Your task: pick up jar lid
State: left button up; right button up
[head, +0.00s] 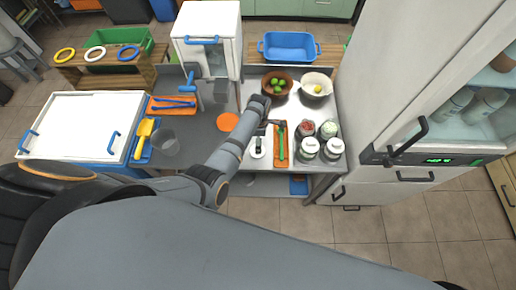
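I cannot tell for certain which piece is the jar lid. A flat orange disc (228,121) lies on the grey worktop, left of my arm. My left gripper (277,123) is above the counter, just left of the jars and near the orange tray. Its fingers are small and dark, so their opening and any hold are unclear. My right gripper is not in view.
An orange tray (281,157) with a green-handled tool lies below my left gripper, beside a small white round item (258,148). A brown bowl of limes (277,84) and a white pot (316,86) stand behind. A fridge (410,110) bounds the right.

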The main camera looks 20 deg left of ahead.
pick_arm(q)
notch_tip(320, 180, down, 2)
jog(key=shift+f+b, duration=0.15)
jog(key=shift+b, duration=0.4)
jog(key=shift+w+f, duration=0.15)
jog(key=f+b, duration=0.1)
jog(key=b, duration=0.1)
jog(key=f+b, duration=0.3)
jog(key=f, duration=0.1)
jog(key=shift+s+a+f+b, duration=0.2)
jog(key=shift+s+b, duration=0.1)
jog(key=shift+b, duration=0.1)
jog(key=shift+r, duration=0.15)
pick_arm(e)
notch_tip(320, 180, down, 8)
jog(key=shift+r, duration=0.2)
pick_arm(q)
jog(key=c, duration=1)
